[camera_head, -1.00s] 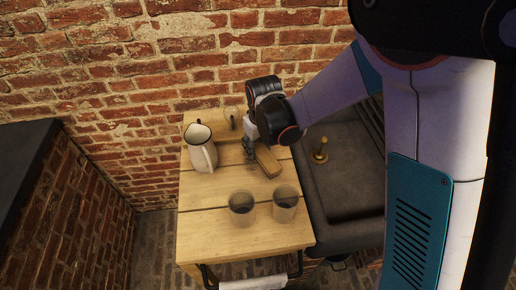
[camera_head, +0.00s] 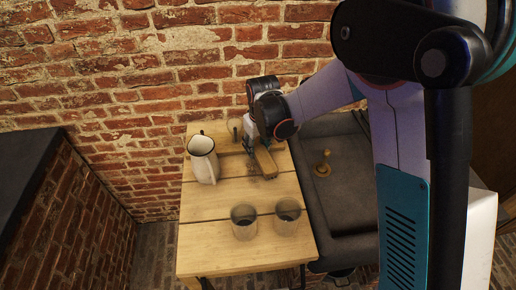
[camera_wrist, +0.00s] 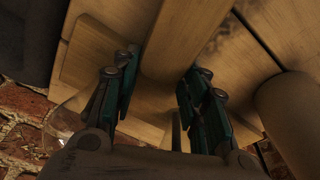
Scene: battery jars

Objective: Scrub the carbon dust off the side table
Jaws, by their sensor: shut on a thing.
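The side table (camera_head: 215,252) is pale wood planks against a brick wall. My gripper (camera_head: 249,148) is low over its back right part. It is shut on a wooden scrubbing brush (camera_head: 265,162), which lies along the tabletop close to the right edge. In the wrist view the brush's wooden handle (camera_wrist: 180,40) runs between the two fingers (camera_wrist: 160,95); its underside is hidden. A dark smudge of carbon dust (camera_wrist: 232,45) shows on the planks beside the brush. The dust looks faint and small in the head view (camera_head: 253,172).
A cream enamel jug (camera_head: 201,160) stands left of my gripper. Two greyish glass jars (camera_head: 243,223) (camera_head: 287,216) stand near the front. A clear glass vessel (camera_head: 235,127) is at the back.

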